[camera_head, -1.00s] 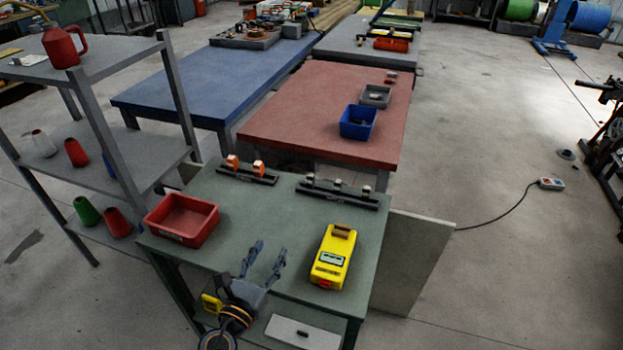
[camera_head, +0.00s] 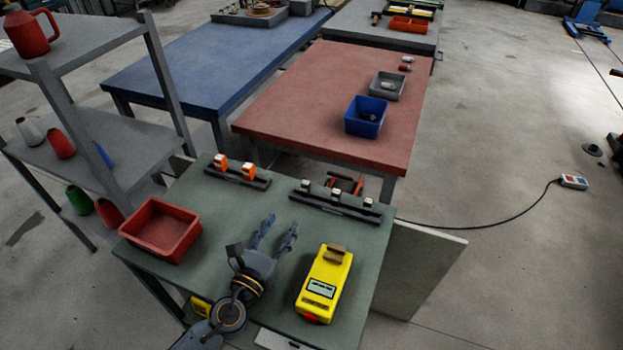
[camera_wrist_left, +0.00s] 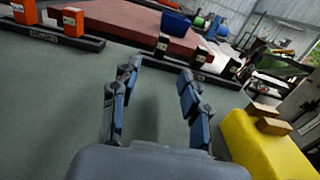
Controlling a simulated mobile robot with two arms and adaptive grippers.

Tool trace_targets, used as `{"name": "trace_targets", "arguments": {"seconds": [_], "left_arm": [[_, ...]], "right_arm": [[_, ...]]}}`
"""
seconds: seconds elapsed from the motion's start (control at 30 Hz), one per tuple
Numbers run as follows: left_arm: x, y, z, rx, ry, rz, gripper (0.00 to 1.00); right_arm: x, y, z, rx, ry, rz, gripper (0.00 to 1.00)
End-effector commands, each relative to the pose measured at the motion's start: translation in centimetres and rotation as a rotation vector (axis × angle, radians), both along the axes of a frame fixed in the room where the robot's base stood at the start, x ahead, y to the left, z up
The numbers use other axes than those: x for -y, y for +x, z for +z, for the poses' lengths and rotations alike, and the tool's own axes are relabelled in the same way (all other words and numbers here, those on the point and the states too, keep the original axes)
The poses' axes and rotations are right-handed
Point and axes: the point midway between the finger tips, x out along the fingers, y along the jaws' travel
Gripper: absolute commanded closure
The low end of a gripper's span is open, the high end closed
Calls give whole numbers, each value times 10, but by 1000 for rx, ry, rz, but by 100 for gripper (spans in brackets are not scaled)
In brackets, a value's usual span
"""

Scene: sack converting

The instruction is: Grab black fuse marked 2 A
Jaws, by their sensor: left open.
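A black rack (camera_head: 337,208) stands at the back right of the green table and holds black-and-white fuses, one at its left end (camera_head: 305,186), one in the middle (camera_head: 334,193) and one at its right end (camera_head: 367,203). The same fuses show in the left wrist view, left (camera_wrist_left: 162,44), middle (camera_wrist_left: 200,55) and right (camera_wrist_left: 230,69). Their markings are too small to read, so I cannot tell which says 2 A. My left gripper (camera_head: 277,232) is open and empty over the table, short of this rack; its fingers (camera_wrist_left: 160,75) point toward it.
A second rack (camera_head: 238,177) with orange fuses (camera_head: 221,162) stands at the back left. A red bin (camera_head: 162,229) is left of my gripper, and a yellow meter (camera_head: 325,284) with a brown block on top is close on its right. The table between gripper and racks is clear.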

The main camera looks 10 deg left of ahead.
Motion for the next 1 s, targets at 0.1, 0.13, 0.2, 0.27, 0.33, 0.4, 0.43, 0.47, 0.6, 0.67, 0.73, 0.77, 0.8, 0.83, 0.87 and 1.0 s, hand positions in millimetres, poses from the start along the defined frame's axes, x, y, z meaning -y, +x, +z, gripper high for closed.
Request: {"name": "trace_targets", "arguments": {"seconds": [0.1,0.13,0.2,0.27,0.33,0.4,0.43,0.47,0.6,0.67,0.73,0.77,0.8,0.83,0.87,1.0], "left_arm": [[0,2,0,0,0,0,55],[1,4,0,0,0,1,55],[2,12,1,1,0,1,55],[4,22,2,1,0,1,55],[7,37,3,2,-1,1,55],[10,51,2,2,0,2,55],[11,57,2,2,-1,1,55],[13,62,2,1,-1,0,55],[16,79,0,0,-1,0,55],[17,83,0,0,-1,0,55],[18,86,1,-1,-1,0,55],[18,88,2,0,-1,0,55],[20,92,3,1,0,0,55],[21,96,5,1,0,0,55],[23,100,6,1,0,0,55],[29,121,6,0,-1,0,55]], "right_arm": [[1,0,1,-1,-1,1,60],[2,0,1,-1,-2,1,60],[2,-1,3,-1,-2,1,60],[2,-1,6,-2,-1,1,60],[2,-3,8,-5,-2,1,60],[2,-5,9,-7,-2,1,60],[1,-6,9,-8,-2,1,60],[2,-6,10,-9,-2,1,60],[1,-6,9,-9,-2,1,60],[1,-6,9,-9,-2,1,60],[1,-6,10,-8,-2,2,60],[1,-5,11,-8,-2,2,60],[1,-5,12,-8,-2,2,60],[1,-5,13,-7,-2,2,60],[1,-5,15,-7,-2,2,60],[-1,-5,14,-6,1,1,60]]}}
